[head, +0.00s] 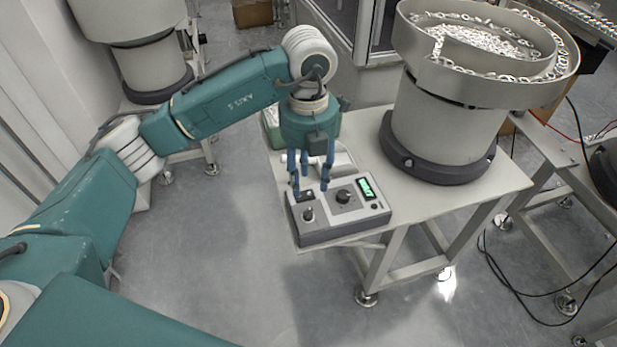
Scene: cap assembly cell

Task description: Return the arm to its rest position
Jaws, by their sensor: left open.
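My left arm (225,98), teal with pale ribbed joints, reaches in from the left and out over a small table. My left gripper (310,184) has blue fingers that point down, apart and with nothing seen between them. It is above or just at the back edge of a grey control box (343,222); I cannot tell whether a finger touches it. The box has a black knob, a smaller metal knob, a dark switch and a lit green display. My right gripper is not in view.
The control box sits at the front of the grey table (476,191). A large bowl feeder (446,125) with small metal parts stands to its right. A green bin (274,128) is partly hidden behind my gripper. Cables lie at right. The floor (225,235) left of the table is clear.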

